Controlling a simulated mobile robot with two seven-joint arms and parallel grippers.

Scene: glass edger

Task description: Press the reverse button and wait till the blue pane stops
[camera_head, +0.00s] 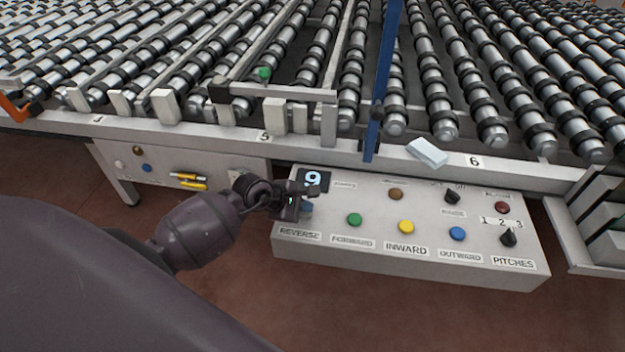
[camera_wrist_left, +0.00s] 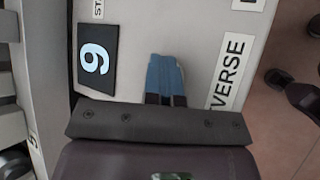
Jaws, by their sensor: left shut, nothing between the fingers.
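My left gripper (camera_head: 306,207) is over the left end of the control panel, at the spot above the REVERSE label (camera_head: 299,234). In the left wrist view its blue-tipped fingers (camera_wrist_left: 165,75) are together with nothing between them, close to the panel face beside the REVERSE label (camera_wrist_left: 230,70). The reverse button is hidden behind the gripper, so I cannot tell whether it is pressed in. The blue pane (camera_head: 385,75) stands upright, nearly edge-on, across the rollers behind the panel. My right gripper is not in view.
The control panel (camera_head: 380,262) also has a green forward button (camera_head: 355,220), a yellow inward button (camera_head: 406,227), a blue outward button (camera_head: 457,234) and a pitches knob (camera_head: 508,238). A display (camera_head: 313,180) reads 9. A pale block (camera_head: 427,152) lies on the conveyor rail.

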